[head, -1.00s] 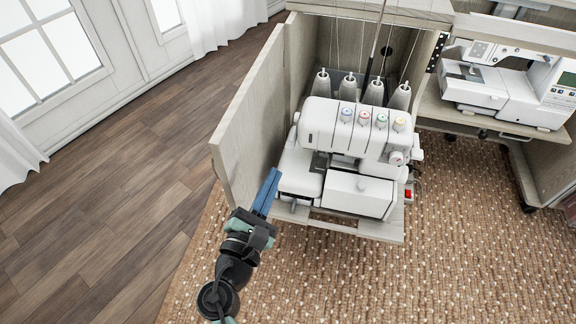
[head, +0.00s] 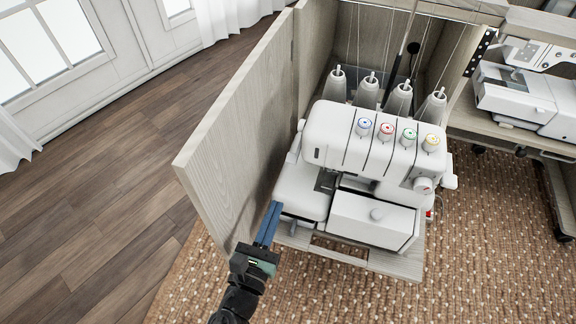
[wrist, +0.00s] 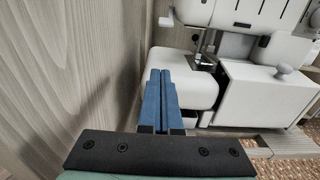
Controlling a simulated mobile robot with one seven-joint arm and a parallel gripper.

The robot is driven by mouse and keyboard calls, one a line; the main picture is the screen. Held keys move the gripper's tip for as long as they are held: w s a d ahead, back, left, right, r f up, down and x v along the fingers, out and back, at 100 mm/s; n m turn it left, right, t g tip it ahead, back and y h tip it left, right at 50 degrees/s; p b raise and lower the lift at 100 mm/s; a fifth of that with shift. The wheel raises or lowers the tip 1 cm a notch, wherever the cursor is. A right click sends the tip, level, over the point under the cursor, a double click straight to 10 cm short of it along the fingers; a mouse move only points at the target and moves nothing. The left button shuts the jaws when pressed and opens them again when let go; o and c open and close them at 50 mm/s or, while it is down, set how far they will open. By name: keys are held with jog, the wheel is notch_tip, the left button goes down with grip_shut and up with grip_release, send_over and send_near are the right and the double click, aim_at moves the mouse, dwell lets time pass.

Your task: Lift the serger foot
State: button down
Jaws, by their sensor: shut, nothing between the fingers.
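A white serger (head: 362,150) with several coloured dials stands on a pull-out shelf in a wooden cabinet. Its presser foot area (head: 326,182) is under the head's left part; in the wrist view the metal foot (wrist: 203,60) sits above the white bed (wrist: 185,85). My gripper (head: 272,206) has blue fingers, shut and empty. It is at the front left of the serger, beside the bed's left end and close to the open door. In the wrist view the fingers (wrist: 158,76) point forward along the bed's left side. I cannot tell whether they touch it. The foot's lift lever is not distinguishable.
The open cabinet door (head: 240,135) stands close on the left of my gripper. The shelf's front edge (head: 340,255) lies below the serger. Several thread cones (head: 400,98) stand behind it. Another sewing machine (head: 515,95) is on the right. Carpet (head: 480,250) in front is clear.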

aim_at(289, 180)
jog(key=b+x, duration=0.1)
jog(key=x, duration=0.4)
jog(key=b+x, duration=0.2)
jog(key=x, duration=0.3)
jog(key=shift+f, duration=0.2)
jog(key=r, duration=0.1)
jog(key=r+p, duration=0.1)
jog(key=shift+s+a+r, duration=0.1)
jog(key=shift+s+r, duration=0.25)
jog(key=shift+r, duration=0.05)
jog(key=shift+s+a+r, duration=0.1)
jog(key=shift+s+r, duration=0.2)
jog(key=shift+r, duration=0.35)
jog(key=shift+r+p, duration=0.15)
jog(key=shift+p, duration=0.35)
